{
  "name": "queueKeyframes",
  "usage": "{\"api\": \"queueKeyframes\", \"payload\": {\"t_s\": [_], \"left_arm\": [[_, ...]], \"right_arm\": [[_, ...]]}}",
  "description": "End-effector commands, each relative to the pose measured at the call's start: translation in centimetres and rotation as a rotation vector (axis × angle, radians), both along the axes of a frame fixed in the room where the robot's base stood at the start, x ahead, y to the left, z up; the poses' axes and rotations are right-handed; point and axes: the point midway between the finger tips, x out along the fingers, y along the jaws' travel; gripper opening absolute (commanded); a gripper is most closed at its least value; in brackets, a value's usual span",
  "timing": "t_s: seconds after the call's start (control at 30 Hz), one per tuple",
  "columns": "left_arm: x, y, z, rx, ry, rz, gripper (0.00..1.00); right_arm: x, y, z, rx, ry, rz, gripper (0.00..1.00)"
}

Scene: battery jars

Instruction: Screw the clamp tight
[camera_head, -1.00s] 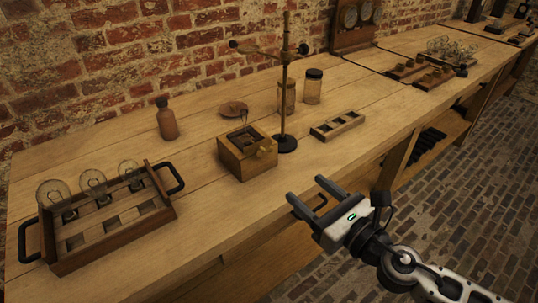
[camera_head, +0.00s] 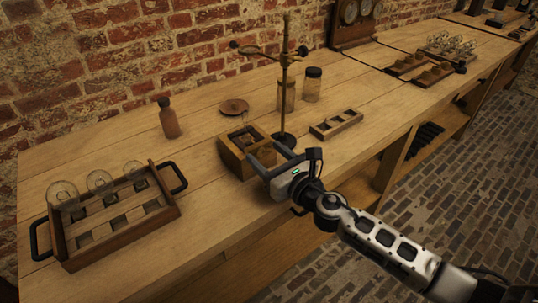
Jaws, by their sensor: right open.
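A dark stand (camera_head: 284,100) rises from a round base on the bench. Near its top is a clamp (camera_head: 274,55) with a crossbar and dark knobs at both ends. A square wooden box (camera_head: 232,160) with an open top stands in front and to the left of the stand. My right gripper (camera_head: 264,149) is open at the box's right front side, well below the stand's clamp. Its fingers cover the part of the box where a brass knob was visible. I cannot tell whether they touch the box or the knob. My left gripper is not in view.
A tray (camera_head: 124,231) with several glass bulbs is at the left. A brown bottle (camera_head: 169,120), a round wooden lid (camera_head: 234,107), glass jars (camera_head: 312,85) and a slotted wooden rack (camera_head: 336,124) stand around. The bench front between tray and box is clear.

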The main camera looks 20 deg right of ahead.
Motion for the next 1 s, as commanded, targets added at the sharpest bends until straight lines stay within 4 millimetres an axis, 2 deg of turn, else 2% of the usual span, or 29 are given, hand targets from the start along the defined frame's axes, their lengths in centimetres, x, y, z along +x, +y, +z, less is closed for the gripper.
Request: {"api": "queueKeyframes", "payload": {"t_s": [0.1,0.17,0.27,0.3,0.67,1.0], "left_arm": [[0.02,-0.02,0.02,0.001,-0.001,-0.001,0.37],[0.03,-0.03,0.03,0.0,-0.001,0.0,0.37],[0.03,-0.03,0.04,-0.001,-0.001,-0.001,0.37],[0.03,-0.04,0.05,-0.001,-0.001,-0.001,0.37],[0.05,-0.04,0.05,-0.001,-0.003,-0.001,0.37],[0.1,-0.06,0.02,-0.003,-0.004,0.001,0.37]], "right_arm": [[-0.02,0.0,-0.01,0.0,0.0,0.0,0.59],[-0.03,0.0,-0.01,0.0,0.0,0.0,0.46],[-0.04,0.0,-0.01,0.0,0.0,0.0,0.18],[-0.05,-0.01,-0.01,0.0,0.0,0.0,0.15],[-0.07,-0.01,-0.04,0.045,0.016,0.0,0.15],[-0.09,-0.01,-0.1,0.266,0.098,0.0,0.15]]}}
